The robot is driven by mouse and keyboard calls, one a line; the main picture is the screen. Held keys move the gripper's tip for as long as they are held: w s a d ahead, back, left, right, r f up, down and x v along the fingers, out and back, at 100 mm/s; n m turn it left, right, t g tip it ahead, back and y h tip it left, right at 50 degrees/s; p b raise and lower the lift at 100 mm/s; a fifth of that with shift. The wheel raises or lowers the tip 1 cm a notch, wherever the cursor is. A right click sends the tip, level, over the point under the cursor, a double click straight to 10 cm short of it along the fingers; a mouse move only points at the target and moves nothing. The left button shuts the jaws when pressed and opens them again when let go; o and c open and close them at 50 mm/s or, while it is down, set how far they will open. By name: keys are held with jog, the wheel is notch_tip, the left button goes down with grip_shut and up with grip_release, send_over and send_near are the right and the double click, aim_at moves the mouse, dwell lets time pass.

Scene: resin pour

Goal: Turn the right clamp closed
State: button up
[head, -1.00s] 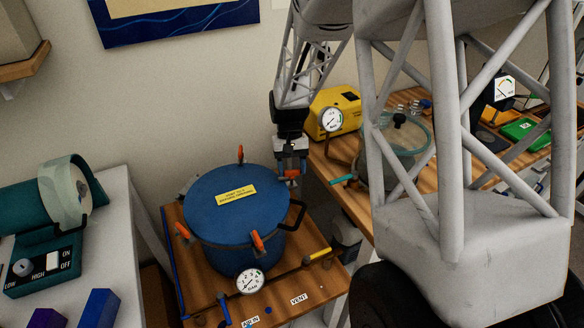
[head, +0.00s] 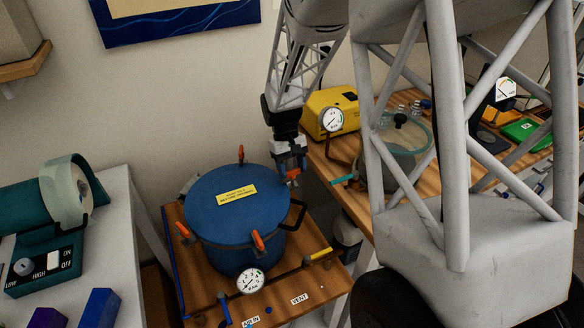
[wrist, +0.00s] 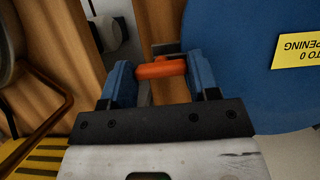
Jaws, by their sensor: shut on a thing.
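The blue pressure pot (head: 222,218) stands on the wooden bench with a yellow label (head: 236,195) on its lid. Its right clamp has an orange handle (head: 293,174) at the lid's right edge. My gripper (head: 291,168) reaches down from above at this clamp. In the wrist view my gripper (wrist: 162,70) has its two blue fingers on either side of the orange handle (wrist: 160,71), shut on it. The handle lies crosswise between the fingers, beside the lid (wrist: 255,95). The clamp's lower parts are mostly hidden.
Other orange clamps sit at the lid's back (head: 240,153), left (head: 183,230) and front (head: 258,240). A dial gauge (head: 250,281) is at the pot's front. A black side handle (head: 295,214) is just below my gripper. A yellow pump (head: 328,106) stands behind right.

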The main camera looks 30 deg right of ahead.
jog(key=o, duration=0.9)
jog(key=v, duration=0.7)
jog(key=shift+w+r, duration=0.15)
jog(key=shift+r, duration=0.25)
jog(key=s+a+r+t, duration=0.4)
jog(key=s+a+r, duration=0.3)
jog(key=s+r, duration=0.5)
jog(key=shift+s+a+r+t, duration=0.2)
jog(key=shift+s+a+t, duration=0.5)
jog(key=shift+s, duration=2)
jog(key=shift+s+a+r+t, duration=0.3)
jog(key=shift+s+a, duration=0.6)
jog(key=shift+s, duration=1.85)
jog(key=shift+s+a+r+t, duration=0.15)
jog(key=shift+s+a+t, duration=0.55)
jog(key=shift+s, duration=2)
